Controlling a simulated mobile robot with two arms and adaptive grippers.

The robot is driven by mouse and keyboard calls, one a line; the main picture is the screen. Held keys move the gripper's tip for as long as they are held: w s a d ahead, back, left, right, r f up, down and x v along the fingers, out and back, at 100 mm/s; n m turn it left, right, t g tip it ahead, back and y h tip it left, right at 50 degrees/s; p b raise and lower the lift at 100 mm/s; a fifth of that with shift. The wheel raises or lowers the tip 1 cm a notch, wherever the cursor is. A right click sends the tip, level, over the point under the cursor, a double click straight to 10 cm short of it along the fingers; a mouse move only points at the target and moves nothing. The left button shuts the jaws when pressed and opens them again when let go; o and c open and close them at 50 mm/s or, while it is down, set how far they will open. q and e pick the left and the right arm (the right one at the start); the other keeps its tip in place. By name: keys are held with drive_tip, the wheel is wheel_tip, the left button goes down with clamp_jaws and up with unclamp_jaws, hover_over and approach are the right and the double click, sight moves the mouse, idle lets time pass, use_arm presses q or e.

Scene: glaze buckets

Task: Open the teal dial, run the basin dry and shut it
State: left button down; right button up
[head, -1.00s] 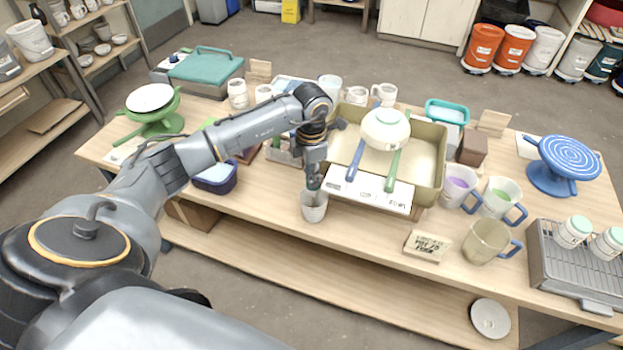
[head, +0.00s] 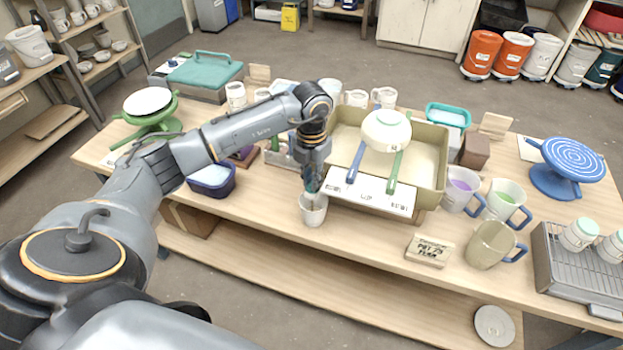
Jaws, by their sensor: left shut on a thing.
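The beige basin (head: 436,165) stands on the wooden table, with a white labelled panel (head: 370,196) along its front. A blue bar and a green bar lie across it and carry a cream bowl (head: 386,131). My left gripper (head: 312,188) points down at the basin's front left corner. It is shut on a small teal part, which looks like the teal dial (head: 313,184) and is mostly hidden by the fingers. A white cup (head: 313,213) stands right below the gripper. Its contents and any flow into it cannot be made out. My right gripper is not in view.
Mugs (head: 507,199) and a lettered block (head: 429,250) stand right of the basin. A dark blue tub (head: 212,182) sits to the left. A blue banding wheel (head: 566,165) and a grey rack (head: 575,270) are at the far right. The table's front edge runs close to the cup.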

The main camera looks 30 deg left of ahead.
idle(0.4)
use_arm(q)
drive_tip(key=c, duration=1.4)
unclamp_jaws()
drive_tip(key=shift+m, duration=0.3)
